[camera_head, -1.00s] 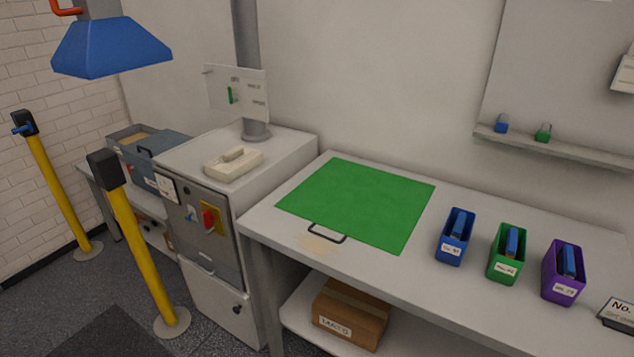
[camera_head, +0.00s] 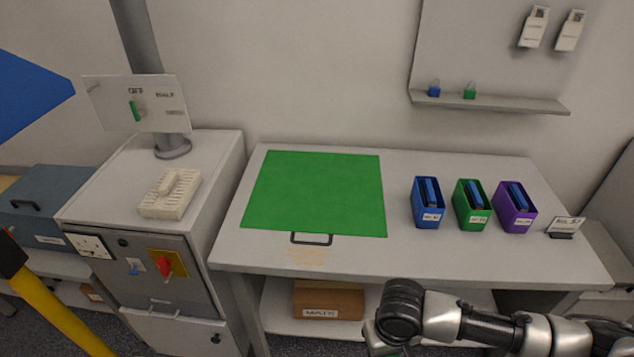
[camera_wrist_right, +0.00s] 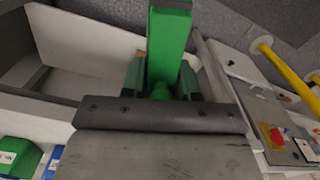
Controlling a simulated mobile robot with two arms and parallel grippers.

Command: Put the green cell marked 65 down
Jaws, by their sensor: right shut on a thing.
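A green cell (camera_wrist_right: 169,40) stands out from my right gripper (camera_wrist_right: 162,78) in the right wrist view. The gripper is shut on it; no number is readable on the side that shows. In the head view my right arm comes in at the lower right, in front of the bench, and its gripper is mostly cut off by the bottom edge. A green mat (camera_head: 315,192) lies flat and bare on the bench. My left gripper is not in view.
Blue (camera_head: 428,204), green (camera_head: 472,206) and purple (camera_head: 515,209) bins stand on the bench (camera_head: 400,250), each with blue cells inside. A sign (camera_head: 565,227) stands right of them. A grey cabinet (camera_head: 160,285) is at left. A cardboard box (camera_head: 328,300) sits below.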

